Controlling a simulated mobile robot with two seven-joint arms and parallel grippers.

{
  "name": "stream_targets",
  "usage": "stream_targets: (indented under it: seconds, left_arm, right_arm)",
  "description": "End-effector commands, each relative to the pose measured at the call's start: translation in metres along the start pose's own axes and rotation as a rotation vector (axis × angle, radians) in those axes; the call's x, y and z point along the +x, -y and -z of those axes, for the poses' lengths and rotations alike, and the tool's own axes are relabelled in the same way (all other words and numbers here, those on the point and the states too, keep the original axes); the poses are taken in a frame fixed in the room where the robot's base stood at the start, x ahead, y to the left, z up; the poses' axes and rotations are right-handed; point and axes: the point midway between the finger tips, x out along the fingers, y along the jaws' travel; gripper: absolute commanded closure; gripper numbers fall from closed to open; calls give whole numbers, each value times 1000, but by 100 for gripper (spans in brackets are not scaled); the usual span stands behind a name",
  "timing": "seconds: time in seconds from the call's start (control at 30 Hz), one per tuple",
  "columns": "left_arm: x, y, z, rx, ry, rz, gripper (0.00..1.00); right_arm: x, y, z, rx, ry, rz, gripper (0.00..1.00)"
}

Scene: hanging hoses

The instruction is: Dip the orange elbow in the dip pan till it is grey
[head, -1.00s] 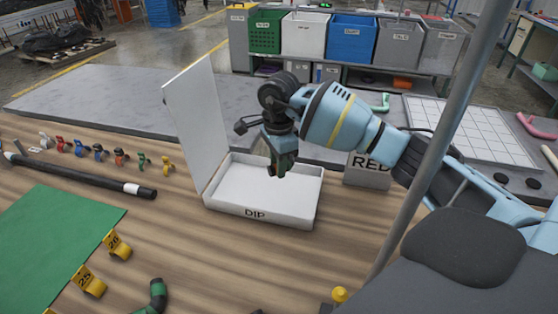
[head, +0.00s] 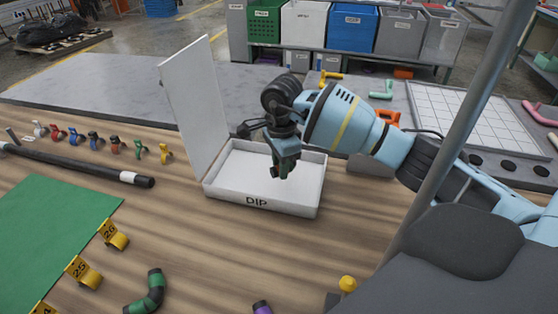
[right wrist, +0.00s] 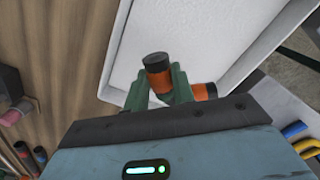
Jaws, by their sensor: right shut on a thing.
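My right gripper (head: 284,168) points down over the white dip pan (head: 290,206), whose front wall reads DIP and whose tall lid stands open at the left. It is shut on the orange elbow (right wrist: 158,80), an orange fitting with dark ends, in the right wrist view. The elbow's other end shows right of the green fingers (right wrist: 181,86). Its visible bands are still orange. In the head view the elbow is mostly hidden by the fingers. I cannot tell whether it touches the pan floor. My left gripper is not in view.
A green mat (head: 50,240) lies at the left, with yellow numbered markers (head: 88,272) beside it. A green elbow (head: 150,292) lies at the front. A black pipe (head: 80,166) and several coloured clips lie behind the mat. A white grid tray (head: 470,125) stands back right.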

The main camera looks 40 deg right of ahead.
Motion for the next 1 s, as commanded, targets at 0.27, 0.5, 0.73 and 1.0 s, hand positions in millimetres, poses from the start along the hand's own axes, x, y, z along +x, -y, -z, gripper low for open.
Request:
stream_targets:
  seconds: [0.27, 0.5, 0.73, 1.0]
  left_arm:
    - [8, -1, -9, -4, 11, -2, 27]
    - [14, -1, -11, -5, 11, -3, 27]
    - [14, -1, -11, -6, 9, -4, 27]
    - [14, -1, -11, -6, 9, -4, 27]
  right_arm:
    - [22, 0, 1, 0, -2, -3, 98]
    - [35, 0, 1, 0, -1, -1, 98]
    - [36, 0, 1, 0, 0, 1, 98]
    - [36, 1, -1, 0, 0, 1, 98]
